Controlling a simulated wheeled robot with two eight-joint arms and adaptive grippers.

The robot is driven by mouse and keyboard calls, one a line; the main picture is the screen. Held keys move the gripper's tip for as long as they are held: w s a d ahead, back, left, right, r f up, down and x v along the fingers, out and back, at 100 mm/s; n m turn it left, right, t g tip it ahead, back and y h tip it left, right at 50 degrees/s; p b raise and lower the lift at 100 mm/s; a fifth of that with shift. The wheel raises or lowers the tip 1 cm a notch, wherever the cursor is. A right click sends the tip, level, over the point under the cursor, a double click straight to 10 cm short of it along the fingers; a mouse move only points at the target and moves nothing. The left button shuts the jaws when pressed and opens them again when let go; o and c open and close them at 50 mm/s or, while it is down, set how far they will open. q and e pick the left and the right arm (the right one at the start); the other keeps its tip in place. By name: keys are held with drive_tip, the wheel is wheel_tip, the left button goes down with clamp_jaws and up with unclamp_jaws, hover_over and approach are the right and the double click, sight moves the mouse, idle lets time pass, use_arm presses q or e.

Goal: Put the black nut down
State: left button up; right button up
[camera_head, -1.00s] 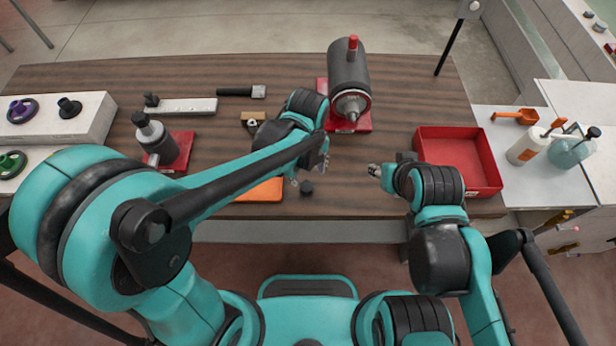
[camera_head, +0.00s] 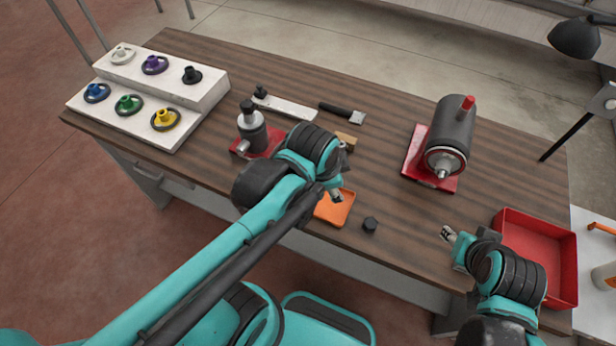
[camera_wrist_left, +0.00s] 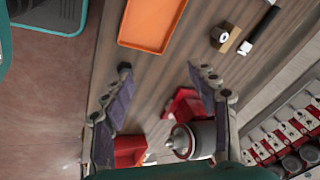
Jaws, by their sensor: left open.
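The black nut (camera_head: 370,224) is a small dark hexagonal piece lying on the wooden table near its front edge, just right of the orange tray (camera_head: 346,208). My left gripper (camera_head: 338,194) is above the table, left of the nut and apart from it, overlapping the tray in the head view.
A stepped white rack (camera_head: 213,97) with coloured knobbed discs stands at the left. The table between nut and machine is clear.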

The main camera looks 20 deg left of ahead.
use_arm(q)
drive_tip(key=s+a+n+t, duration=0.2)
drive_tip(key=a+n, duration=0.3)
drive_tip(key=n, duration=0.6)
drive_tip(key=shift+s+a+r+t+y, duration=0.2)
drive_tip(key=shift+s+r+t+y, duration=0.1)
drive_tip(key=shift+r+y, duration=0.15)
